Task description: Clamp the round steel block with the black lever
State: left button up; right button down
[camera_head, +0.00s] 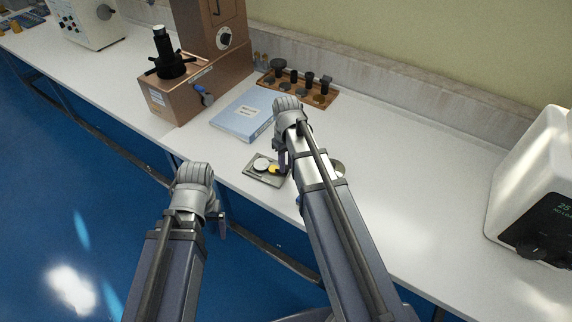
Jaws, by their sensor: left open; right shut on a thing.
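A grey tray (250,174) on the bench holds a pale round disc (262,163) and a small yellow piece (274,170). I cannot tell which is the round steel block. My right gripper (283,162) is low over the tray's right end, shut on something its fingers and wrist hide. My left gripper (222,229) is open and empty in front of the bench edge. The brown tester (178,97) has a black spoked part (170,66); I cannot make out a separate black lever.
A blue-and-white booklet (243,115) lies between the brown tester and the tray. A wooden rack (325,99) with black fittings stands by the wall. White devices stand at the far left (88,22) and right (540,190).

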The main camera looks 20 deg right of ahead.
dwell(0.5)
jog(key=c, duration=0.7)
grip_release()
jog(key=shift+r, duration=0.15)
notch_tip(320, 180, up, 8)
jog(key=p, duration=0.8)
jog(key=shift+f, duration=0.2)
